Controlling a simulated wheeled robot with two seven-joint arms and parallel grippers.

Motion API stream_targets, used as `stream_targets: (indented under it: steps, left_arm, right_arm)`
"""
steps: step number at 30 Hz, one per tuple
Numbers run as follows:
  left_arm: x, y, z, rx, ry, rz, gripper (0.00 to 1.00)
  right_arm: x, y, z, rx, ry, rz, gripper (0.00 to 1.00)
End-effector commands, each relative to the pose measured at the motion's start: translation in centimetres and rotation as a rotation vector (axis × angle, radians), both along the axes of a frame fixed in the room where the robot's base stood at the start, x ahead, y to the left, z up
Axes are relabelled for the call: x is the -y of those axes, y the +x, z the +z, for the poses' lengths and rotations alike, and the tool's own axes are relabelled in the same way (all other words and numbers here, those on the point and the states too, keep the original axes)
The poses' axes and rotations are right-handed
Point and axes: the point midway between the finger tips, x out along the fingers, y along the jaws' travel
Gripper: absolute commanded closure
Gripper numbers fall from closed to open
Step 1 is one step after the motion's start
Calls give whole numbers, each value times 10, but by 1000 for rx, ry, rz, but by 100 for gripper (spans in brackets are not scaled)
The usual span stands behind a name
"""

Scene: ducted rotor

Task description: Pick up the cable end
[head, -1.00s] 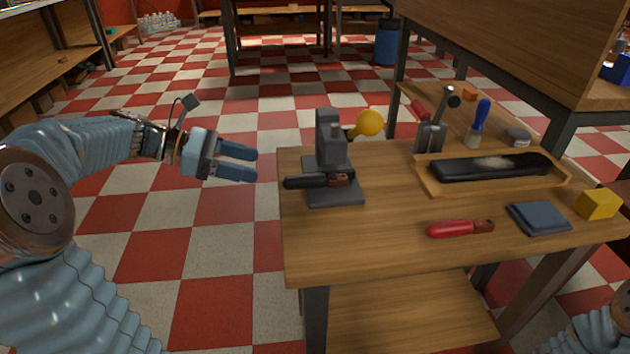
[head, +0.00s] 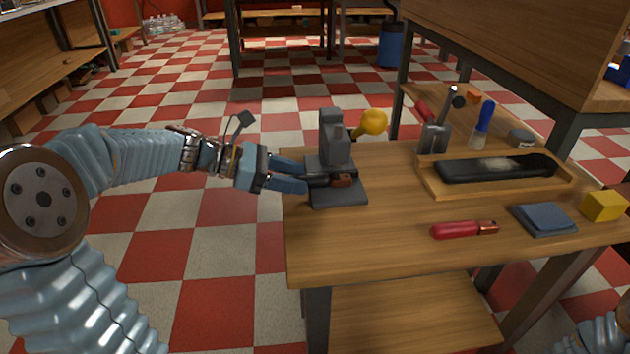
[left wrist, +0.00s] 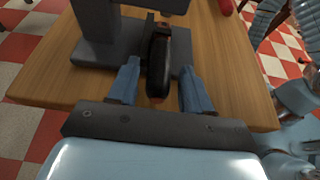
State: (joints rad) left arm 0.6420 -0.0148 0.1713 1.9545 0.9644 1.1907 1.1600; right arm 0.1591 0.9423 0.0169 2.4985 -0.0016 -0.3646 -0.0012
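A black cable end (head: 318,181) with a copper-brown tip (head: 342,180) lies on the base of a grey press-like stand (head: 336,197) at the table's left edge. My left gripper (head: 305,176) reaches in from the left with its fingers around the black piece. In the left wrist view, the black cable end (left wrist: 159,58) lies between the two blue fingertips of the left gripper (left wrist: 160,72), with a gap on each side. The gripper is open. A red cable end (head: 462,229), also with a copper-brown tip, lies apart on the table. My right gripper is out of view.
The stand's upright and yellow knob (head: 374,121) rise just behind the left fingers. The table's front left (head: 340,245) is clear.

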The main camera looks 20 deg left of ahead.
Motion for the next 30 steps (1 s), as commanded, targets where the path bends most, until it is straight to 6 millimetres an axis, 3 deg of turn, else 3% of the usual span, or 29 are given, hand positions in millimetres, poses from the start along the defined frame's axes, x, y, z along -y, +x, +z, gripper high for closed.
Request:
stream_targets:
  steps: [1, 9, 17, 23, 30]
  left_arm:
    - [0, 0, 0, 0, 0, 0, 59]
    - [0, 0, 0, 0, 0, 0, 98]
    - [0, 0, 2, 0, 0, 0, 98]
    - [-1, -1, 18, 1, 1, -2, 98]
    - [-42, -25, 15, 0, 0, 3, 98]
  right_arm:
    - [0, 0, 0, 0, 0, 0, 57]
    - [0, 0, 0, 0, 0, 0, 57]
    - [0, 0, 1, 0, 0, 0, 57]
    - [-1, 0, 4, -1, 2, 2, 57]
    - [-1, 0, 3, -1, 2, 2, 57]
